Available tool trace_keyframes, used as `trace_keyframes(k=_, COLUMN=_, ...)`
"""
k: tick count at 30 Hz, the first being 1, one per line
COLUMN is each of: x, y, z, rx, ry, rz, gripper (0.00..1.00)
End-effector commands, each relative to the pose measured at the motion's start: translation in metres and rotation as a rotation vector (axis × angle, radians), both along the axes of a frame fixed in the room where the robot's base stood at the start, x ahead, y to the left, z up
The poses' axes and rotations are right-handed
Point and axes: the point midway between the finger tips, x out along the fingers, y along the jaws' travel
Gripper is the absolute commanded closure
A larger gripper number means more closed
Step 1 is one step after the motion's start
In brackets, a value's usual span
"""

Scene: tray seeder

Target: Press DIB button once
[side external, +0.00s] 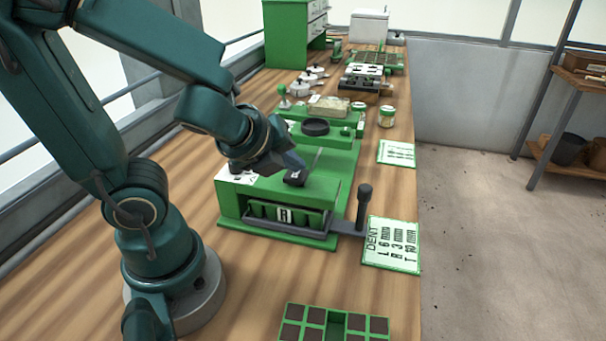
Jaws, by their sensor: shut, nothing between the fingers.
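The green seeder machine (230,205) stands on the wooden bench in the side external view. A small black block with a white mark (295,178) sits on its top; it may be the DIB button, but its lettering is too small to read. My gripper (301,168) is shut and empty, pointing down and to the right. Its tip is right by the black block; I cannot tell whether they touch. A white label (238,174) on the machine top is partly hidden behind my gripper.
A dark upright lever (364,208) stands at the machine's right side. A green-edged card (391,245) reading "DENT" lies beside it. A cell tray (335,323) lies in front. Jars, a black dish (315,127) and other equipment stand behind. The bench's right edge is close.

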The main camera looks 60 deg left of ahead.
Motion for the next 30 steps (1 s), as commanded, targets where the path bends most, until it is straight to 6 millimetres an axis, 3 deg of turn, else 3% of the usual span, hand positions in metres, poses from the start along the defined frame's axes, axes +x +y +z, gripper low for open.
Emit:
trace_keyframes(k=12, x=0.0, y=0.001, z=0.02, rx=-0.001, ry=-0.003, rz=0.007, gripper=1.0)
trace_keyframes(k=30, x=0.001, y=0.001, z=0.034, rx=0.001, ry=-0.006, rz=0.008, gripper=1.0)
